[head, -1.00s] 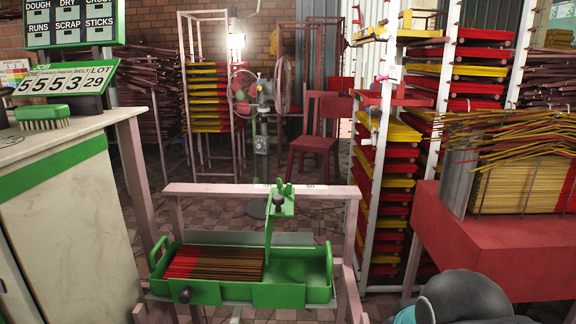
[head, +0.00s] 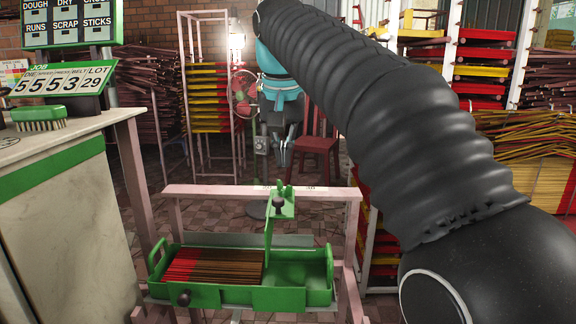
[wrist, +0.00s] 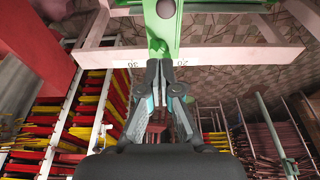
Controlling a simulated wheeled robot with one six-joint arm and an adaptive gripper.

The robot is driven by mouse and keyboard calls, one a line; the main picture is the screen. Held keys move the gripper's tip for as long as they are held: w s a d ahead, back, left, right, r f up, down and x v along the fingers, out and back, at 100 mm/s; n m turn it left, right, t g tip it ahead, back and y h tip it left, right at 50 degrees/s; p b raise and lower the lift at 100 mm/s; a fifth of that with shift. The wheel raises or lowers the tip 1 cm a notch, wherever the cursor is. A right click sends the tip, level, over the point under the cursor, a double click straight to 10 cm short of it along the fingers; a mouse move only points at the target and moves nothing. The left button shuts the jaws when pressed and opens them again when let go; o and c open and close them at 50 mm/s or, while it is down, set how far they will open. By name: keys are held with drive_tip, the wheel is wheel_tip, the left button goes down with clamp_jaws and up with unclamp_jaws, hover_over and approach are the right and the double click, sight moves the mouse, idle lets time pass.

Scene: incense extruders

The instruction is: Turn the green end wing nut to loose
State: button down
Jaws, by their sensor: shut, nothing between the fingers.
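A green end bracket (head: 281,212) stands over the pink rail and carries a dark round knob (head: 279,202), which I take for the wing nut.
The pink rail (head: 225,190) bears scale marks. Below it, a green tray (head: 285,297) holds brown and red sticks (head: 215,265), with another dark knob (head: 184,298) on its front. A cabinet (head: 55,210) stands left. Racks (head: 480,55) with red and yellow trays stand right.

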sight(281, 182)
drive_tip(key=shift+w+a+f, duration=0.2)
drive_tip(key=shift+a+f, duration=0.2)
drive_tip(key=shift+f, duration=0.2)
drive_tip(key=shift+f+b, duration=1.85)
drive_tip(key=shift+f, duration=0.9)
drive_tip(key=shift+w+d+p, duration=0.1)
drive_tip(key=shift+w+p, duration=0.45)
drive_tip(key=shift+w, duration=0.1)
drive_tip(key=shift+d+r+p, duration=0.1)
drive_tip(key=shift+d+p, duration=0.2)
drive_tip(key=shift+p, duration=0.85)
drive_tip(key=shift+d, duration=0.2)
drive_tip(key=shift+s, duration=0.2)
